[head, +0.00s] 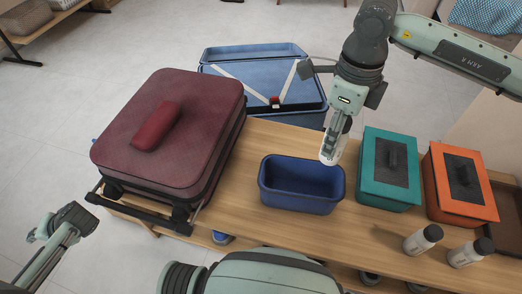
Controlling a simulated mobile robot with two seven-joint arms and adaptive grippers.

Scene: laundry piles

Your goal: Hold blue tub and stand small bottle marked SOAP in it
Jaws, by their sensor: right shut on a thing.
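The blue tub (300,204) stands on the wooden table, upright and with nothing seen inside. My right gripper (329,156) reaches down from the upper right and is shut on the tub's rim at its far right side. Two small white bottles with dark caps stand upright at the table's right front: one on the left (422,240) and one on the right (470,252). Their markings are too small to read, so I cannot tell which says SOAP. My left gripper (52,224) is at the lower left, off the table and far from the tub and bottles; its finger opening is unclear.
A dark red suitcase (190,110) with a red roll on top fills the table's left end. An open blue suitcase (250,72) lies behind. A teal box (376,193) and an orange box (440,206) stand right of the tub. Table in front of the tub is clear.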

